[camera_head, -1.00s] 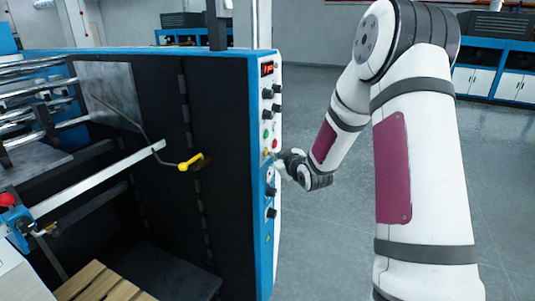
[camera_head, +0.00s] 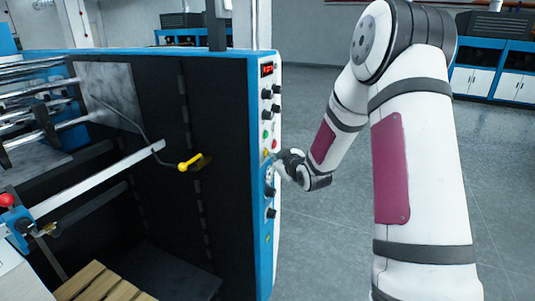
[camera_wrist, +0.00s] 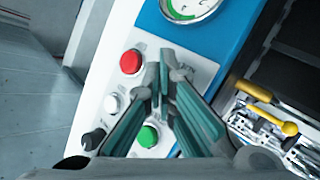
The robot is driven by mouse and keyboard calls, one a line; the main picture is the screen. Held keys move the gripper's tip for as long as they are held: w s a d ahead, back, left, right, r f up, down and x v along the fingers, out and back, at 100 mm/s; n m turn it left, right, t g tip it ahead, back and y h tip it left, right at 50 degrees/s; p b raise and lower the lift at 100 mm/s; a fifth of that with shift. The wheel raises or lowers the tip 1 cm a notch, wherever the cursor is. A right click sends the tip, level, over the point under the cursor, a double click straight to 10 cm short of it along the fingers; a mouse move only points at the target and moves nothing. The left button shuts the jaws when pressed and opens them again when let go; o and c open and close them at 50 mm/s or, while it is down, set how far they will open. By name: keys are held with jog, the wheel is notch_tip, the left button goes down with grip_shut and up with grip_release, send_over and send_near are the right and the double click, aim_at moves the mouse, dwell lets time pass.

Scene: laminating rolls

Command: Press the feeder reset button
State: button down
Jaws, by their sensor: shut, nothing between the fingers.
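The control panel of the machine carries the buttons. In the wrist view a red button (camera_wrist: 131,62), a white button (camera_wrist: 113,103) and a green button (camera_wrist: 147,136) sit on its white face. In the head view a green button (camera_head: 266,134) and a red one (camera_head: 274,143) show above a yellow one (camera_head: 266,153). No readable label shows which is the feeder reset. My gripper (camera_head: 277,163) is shut and empty at the panel, just below these buttons. In the wrist view its fingertips (camera_wrist: 166,62) overlap the panel right of the red button; contact cannot be told.
A round gauge (camera_wrist: 187,8) lies beyond the fingertips. Black knobs (camera_head: 267,93) and a red display (camera_head: 267,69) are higher on the panel. A yellow-handled lever (camera_head: 190,163) sticks out on the machine's dark side.

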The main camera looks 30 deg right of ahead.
jog(key=shift+s+d, duration=0.35)
jog(key=shift+s, duration=0.15)
jog(key=s+d+p, duration=0.1)
jog(key=s, duration=0.1)
jog(key=s+d+p, duration=0.1)
jog(key=s+d, duration=0.1)
jog(key=shift+p, duration=0.4)
jog(key=shift+w, duration=0.1)
dwell(0.5)
